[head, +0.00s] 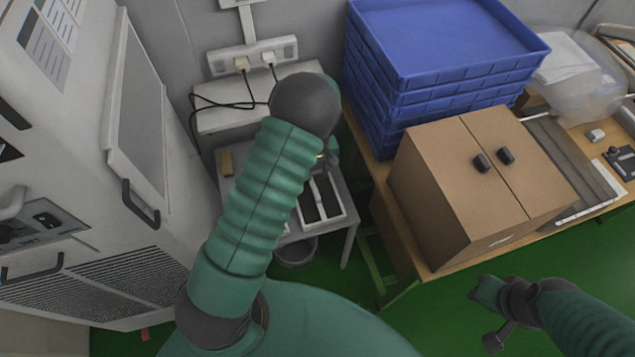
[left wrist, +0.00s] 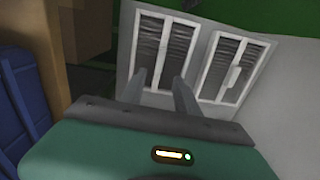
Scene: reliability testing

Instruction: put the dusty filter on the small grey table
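The small grey table (head: 228,188) stands between the grey cabinet and the wooden bench. Two white-framed filters with dark slats (head: 318,202) lie side by side on it, partly hidden by my left arm. In the left wrist view, the left filter (left wrist: 163,48) is just beyond my fingers, and the right filter (left wrist: 232,66) has a small pale tab. I cannot tell which filter is dusty. My left gripper (left wrist: 160,76) is open and empty over the left filter's near edge; in the head view it is mostly hidden. My right gripper (head: 488,296) hangs over the floor, its fingers unclear.
Stacked blue crates (head: 440,45) and a brown box (head: 480,190) stand on the wooden bench to the right. A grey bin (head: 297,250) is under the small table. Cables hang from the power strip (head: 255,55) behind it. Green floor is free before the bench.

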